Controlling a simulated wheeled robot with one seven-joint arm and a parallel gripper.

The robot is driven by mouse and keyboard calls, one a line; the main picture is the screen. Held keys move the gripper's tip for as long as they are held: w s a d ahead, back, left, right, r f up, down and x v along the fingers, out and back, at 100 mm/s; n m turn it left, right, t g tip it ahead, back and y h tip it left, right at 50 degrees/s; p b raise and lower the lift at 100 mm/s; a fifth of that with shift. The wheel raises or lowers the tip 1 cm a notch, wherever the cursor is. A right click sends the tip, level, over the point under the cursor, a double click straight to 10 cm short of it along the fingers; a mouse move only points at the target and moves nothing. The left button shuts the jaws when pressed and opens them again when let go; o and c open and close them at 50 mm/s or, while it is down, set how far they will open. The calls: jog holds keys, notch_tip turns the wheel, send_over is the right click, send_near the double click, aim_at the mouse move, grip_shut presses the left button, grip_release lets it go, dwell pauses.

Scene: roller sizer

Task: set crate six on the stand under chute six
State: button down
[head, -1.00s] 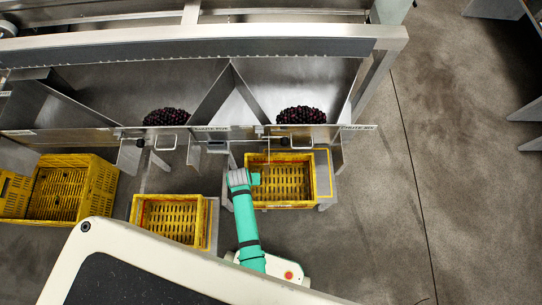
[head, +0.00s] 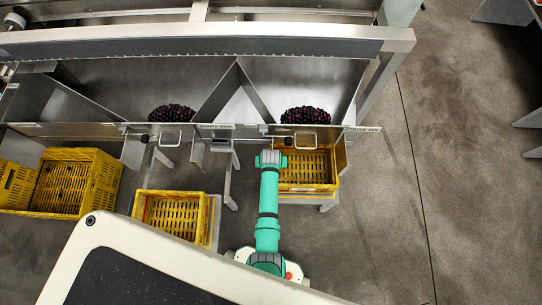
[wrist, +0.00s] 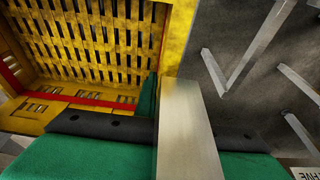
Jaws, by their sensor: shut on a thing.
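The yellow slatted crate (head: 318,178) is under chute six (head: 335,85), the right-hand chute with a pile of dark fruit (head: 305,115). A pale stand (head: 318,200) shows below the crate's near edge. I cannot tell whether the crate's bottom touches it. My gripper (head: 270,158) is at the crate's left side, shut on its wall. The wrist view shows the crate's inside (wrist: 95,35) at the upper left, and my green-padded fingers. My arm hides the crate's left part; the chute lip hides its far edge.
Another yellow crate (head: 170,217) stands on a stand to the left, below the neighbouring chute. More yellow crates (head: 75,180) are at the far left. Metal legs (head: 228,180) stand left of my gripper. The floor (head: 390,220) at right is clear.

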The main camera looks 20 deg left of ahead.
jog(key=shift+w+f, duration=0.1)
jog(key=shift+f, duration=0.15)
jog(key=c, duration=1.8)
grip_release()
jog(key=shift+c, duration=0.2)
jog(key=shift+r, duration=0.1)
jog(key=v, duration=1.2)
jog(key=s+t, duration=0.1)
jog(key=s, duration=0.1)
jog(key=s+d, duration=0.1)
jog(key=s, duration=0.1)
jog(key=s+d+m+t, duration=0.1)
jog(key=s, duration=0.1)
jog(key=shift+s+d+r+t+y, duration=0.1)
jog(key=shift+s+d+t+y, duration=0.15)
jog(key=shift+t+y, duration=0.05)
jog(key=s+d+r+m+t, duration=0.1)
jog(key=s+d+r+t, duration=0.2)
jog(key=s+r, duration=0.3)
jog(key=s+d+r+t+h, duration=0.1)
jog(key=s+d+r+t, duration=0.2)
jog(key=r, duration=1.2)
jog(key=s+d+r+m+t, duration=0.1)
jog(key=s+d+r+t, duration=0.3)
jog(key=s+r, duration=0.5)
jog(key=shift+d+r+m+h, duration=0.2)
jog(key=shift+r+m+h, duration=0.1)
jog(key=shift+r, duration=0.4)
